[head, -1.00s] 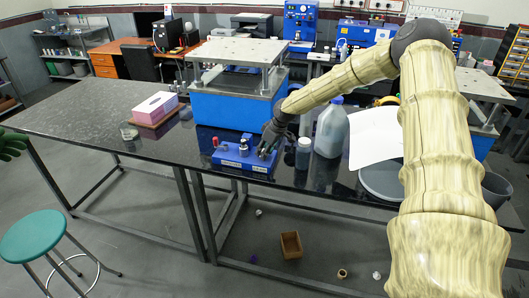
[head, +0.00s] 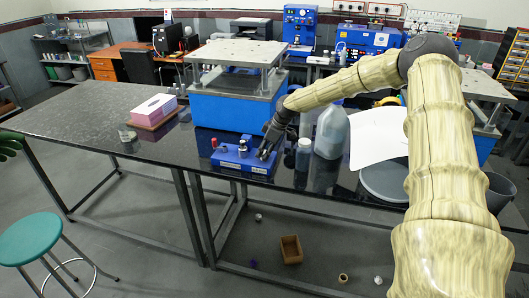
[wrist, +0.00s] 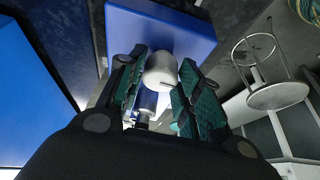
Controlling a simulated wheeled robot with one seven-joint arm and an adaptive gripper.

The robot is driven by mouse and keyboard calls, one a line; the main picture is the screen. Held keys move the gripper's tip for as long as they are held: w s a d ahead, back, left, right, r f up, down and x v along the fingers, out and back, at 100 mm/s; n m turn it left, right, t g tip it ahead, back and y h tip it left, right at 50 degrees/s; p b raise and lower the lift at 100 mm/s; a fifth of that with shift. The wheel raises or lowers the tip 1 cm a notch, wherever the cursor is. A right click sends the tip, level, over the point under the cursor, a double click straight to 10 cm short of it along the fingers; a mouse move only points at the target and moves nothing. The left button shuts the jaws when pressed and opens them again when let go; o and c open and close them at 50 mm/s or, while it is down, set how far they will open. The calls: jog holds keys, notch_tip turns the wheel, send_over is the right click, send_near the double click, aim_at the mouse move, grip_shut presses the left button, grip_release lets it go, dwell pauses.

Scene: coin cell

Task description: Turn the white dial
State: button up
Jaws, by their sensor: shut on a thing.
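The blue device (head: 232,160) sits near the front edge of the black table. The white dial (wrist: 160,70) is on this blue device, and in the wrist view it stands between my two green-padded fingers. My gripper (wrist: 163,88) is shut on the dial, with a finger on each side of it. In the head view my gripper (head: 267,145) comes down at the right end of the device and largely hides the dial. A red knob (head: 214,143) and a metal fitting (head: 242,149) stand on the device further left.
A dark bottle (head: 303,154) and a large translucent jug (head: 331,132) stand close to the right of my gripper. A blue press (head: 232,106) stands behind. A pink tissue box (head: 154,107) lies to the left. The table's left part (head: 70,116) is clear.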

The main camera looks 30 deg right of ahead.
jog(key=o, duration=1)
jog(key=shift+d, duration=0.1)
jog(key=shift+v, duration=6)
jog(key=shift+f, duration=0.1)
